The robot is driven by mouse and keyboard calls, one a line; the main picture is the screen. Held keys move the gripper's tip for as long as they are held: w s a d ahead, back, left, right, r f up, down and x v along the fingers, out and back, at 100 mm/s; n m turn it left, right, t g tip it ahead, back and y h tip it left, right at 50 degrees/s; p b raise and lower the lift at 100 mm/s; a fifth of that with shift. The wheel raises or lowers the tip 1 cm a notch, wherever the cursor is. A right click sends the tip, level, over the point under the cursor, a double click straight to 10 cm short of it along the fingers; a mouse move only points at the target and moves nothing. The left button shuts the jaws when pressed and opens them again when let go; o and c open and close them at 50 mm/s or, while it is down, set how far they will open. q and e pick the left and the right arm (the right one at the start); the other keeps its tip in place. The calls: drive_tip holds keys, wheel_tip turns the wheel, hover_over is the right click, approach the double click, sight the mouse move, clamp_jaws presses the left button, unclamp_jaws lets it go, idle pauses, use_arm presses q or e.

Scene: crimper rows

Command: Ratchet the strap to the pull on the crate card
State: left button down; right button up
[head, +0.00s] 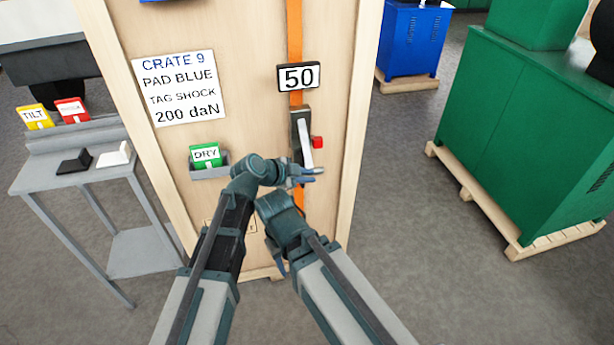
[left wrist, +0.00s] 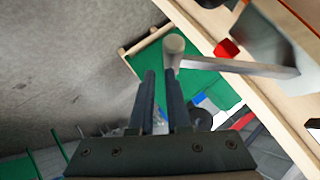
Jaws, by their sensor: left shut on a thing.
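The crate card (head: 180,88) on the wooden crate reads CRATE 9, PAD BLUE, TAG SHOCK, 200 daN. An orange strap (head: 295,40) runs down the crate face. A readout (head: 298,77) on it shows 50. Below is the ratchet (head: 296,120), with a pale lever (head: 306,145) hanging down and a red piece (head: 317,142) beside it. The lever also shows in the left wrist view (left wrist: 245,67), its round end at the fingertips. My left gripper (head: 308,174) is shut on the lever's lower end. My right gripper (head: 281,262) is low before the crate; its fingers are mostly hidden.
A green DRY tag (head: 205,156) sits in a grey holder (head: 208,171). A grey table (head: 60,176) at left bears yellow TILT and red tags, and black and white pads. A green machine on a pallet (head: 540,235) stands right. The floor between is clear.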

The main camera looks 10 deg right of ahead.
use_arm(q)
drive_tip(key=shift+w+a+f, duration=0.1)
drive_tip(key=shift+f, duration=0.05)
drive_tip(key=p+v, duration=0.8)
drive_tip(key=v, duration=0.6)
drive_tip(key=shift+d, duration=0.2)
idle(1.2)
